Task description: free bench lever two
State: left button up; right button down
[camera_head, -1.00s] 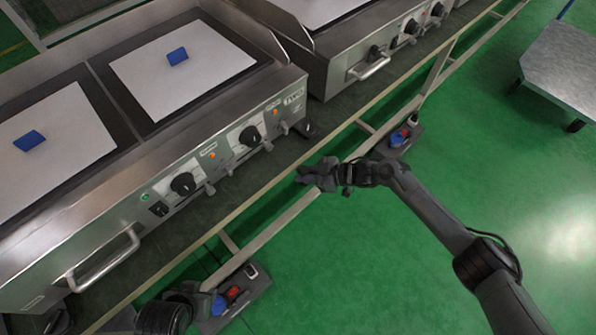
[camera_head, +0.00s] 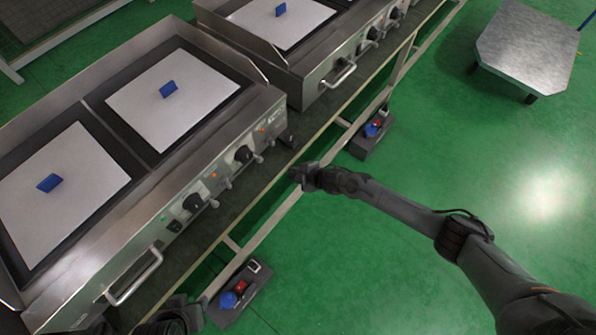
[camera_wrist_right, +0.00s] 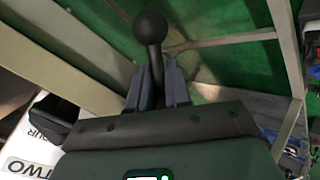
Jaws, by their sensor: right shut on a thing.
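The bench lever, a dark rod with a round black ball end (camera_wrist_right: 150,28), rises between the fingers of my right gripper (camera_wrist_right: 158,88) in the right wrist view. The gripper is shut on the lever below the ball. In the head view my right gripper (camera_head: 302,177) is at the front edge of the bench (camera_head: 268,180), beside the griddle's right front corner; the lever itself cannot be made out there. A dark part of my left arm (camera_head: 178,315) shows at the bottom edge of the head view; its finger state cannot be told.
A steel double griddle (camera_head: 120,235) with white plates and blue blocks stands on the bench. A second griddle (camera_head: 300,65) stands behind it. Control boxes with red and blue parts (camera_head: 240,290) (camera_head: 372,130) sit by the bench frame. A metal table (camera_head: 530,48) stands at right. The green floor between is clear.

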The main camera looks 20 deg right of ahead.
jog(key=shift+d+r+n+t+h+p, duration=0.1)
jog(key=shift+r+n+t+h+p, duration=0.05)
jog(key=shift+n+t+h+p, duration=0.35)
dwell(0.4)
jog(key=c, duration=1.1)
grip_release()
